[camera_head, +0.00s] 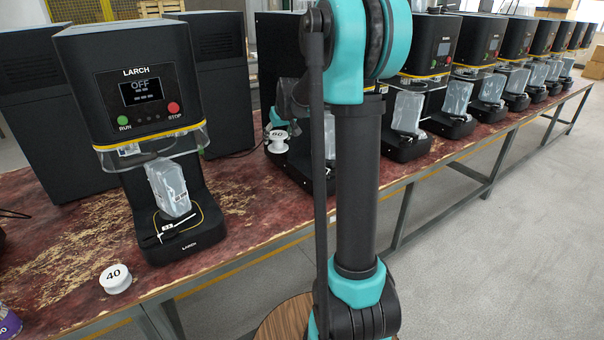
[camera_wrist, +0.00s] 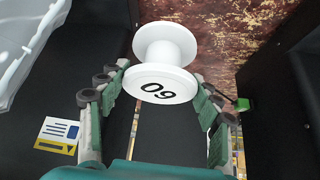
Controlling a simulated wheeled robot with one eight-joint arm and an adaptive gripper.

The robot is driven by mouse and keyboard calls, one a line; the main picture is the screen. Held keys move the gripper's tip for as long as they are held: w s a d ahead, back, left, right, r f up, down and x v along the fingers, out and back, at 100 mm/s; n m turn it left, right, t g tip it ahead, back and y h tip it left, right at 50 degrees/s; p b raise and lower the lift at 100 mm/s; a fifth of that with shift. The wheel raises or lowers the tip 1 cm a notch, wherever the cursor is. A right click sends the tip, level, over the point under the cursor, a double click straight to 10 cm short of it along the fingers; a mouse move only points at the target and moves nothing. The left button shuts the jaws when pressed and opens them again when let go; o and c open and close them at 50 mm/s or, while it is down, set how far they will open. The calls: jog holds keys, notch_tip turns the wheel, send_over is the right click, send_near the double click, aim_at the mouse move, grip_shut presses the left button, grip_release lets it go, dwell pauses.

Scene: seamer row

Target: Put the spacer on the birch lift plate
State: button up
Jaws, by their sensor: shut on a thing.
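The spacer is a white spool marked 60. In the wrist view the spacer (camera_wrist: 165,45) sits between the fingertips of my gripper (camera_wrist: 160,88), its numbered face toward the camera. My gripper is shut on it. In the head view the spacer (camera_head: 277,146) shows left of my arm, at the front of the second machine (camera_head: 290,172), which my arm mostly hides. Whether the spacer touches anything below it, I cannot tell. No birch name is readable, and I cannot make out that lift plate.
The LARCH machine (camera_head: 143,90) stands at left, its lift plate (camera_head: 168,226) holding a clear pouch and a tag marked 33. Another white spool marked 40 (camera_head: 115,279) lies near the table's front edge. More similar machines (camera_head: 430,60) line the table to the right.

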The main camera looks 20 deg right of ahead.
notch_tip(320, 180, down, 20)
jog(key=shift+r, duration=0.25)
dwell(0.4)
jog(key=o, duration=1.2)
jog(key=shift+f, duration=0.1)
jog(key=shift+o, duration=0.2)
